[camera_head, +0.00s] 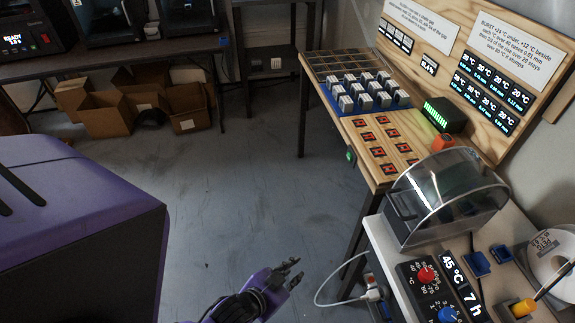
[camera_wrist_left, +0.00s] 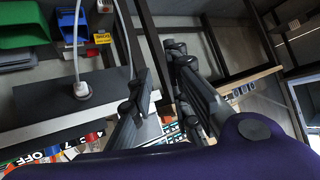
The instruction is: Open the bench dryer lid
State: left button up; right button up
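The bench dryer (camera_head: 440,207) stands at the right in the head view. Its clear curved lid (camera_head: 452,183) looks down over the dark grey body. A control panel with a red knob (camera_head: 427,275), a blue knob (camera_head: 448,314) and a display (camera_head: 461,284) reading 45 °C 7 h lies in front of it. My left gripper (camera_head: 296,268) is open and empty over the floor, to the left of and lower in the picture than the dryer, well apart from it. Its spread fingers also show in the left wrist view (camera_wrist_left: 157,82). My right gripper is not in view.
A wooden bench (camera_head: 398,146) with grey blocks and orange-black tiles stands behind the dryer. A white cable (camera_head: 333,303) hangs at the near table's left edge. A filament spool (camera_head: 553,256) sits at far right. The floor (camera_head: 245,195) in the middle is clear.

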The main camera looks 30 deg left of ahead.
pick_arm(q)
jog(key=w+m+t+b, duration=0.2)
jog(key=w+m, duration=0.1)
jog(key=w, duration=0.4)
jog(key=m+t+h+b, duration=0.1)
jog(key=m+h+b, duration=0.3)
jog(key=m+h, duration=1.3)
send_near(395, 207)
notch_tip(395, 207, up, 2)
jog(key=d+m+y, duration=0.2)
jog(key=m+y, duration=0.2)
jog(key=p+x, duration=0.1)
jog(key=x, duration=0.7)
jog(key=shift+w+a+r+p, duration=0.15)
jog(key=shift+w+r+p, duration=0.05)
jog(key=shift+p, duration=0.1)
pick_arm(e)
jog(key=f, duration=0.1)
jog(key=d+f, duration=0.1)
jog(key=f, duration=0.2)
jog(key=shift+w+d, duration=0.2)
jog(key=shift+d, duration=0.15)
pick_arm(q)
jog(key=shift+c, duration=0.4)
grip_shut()
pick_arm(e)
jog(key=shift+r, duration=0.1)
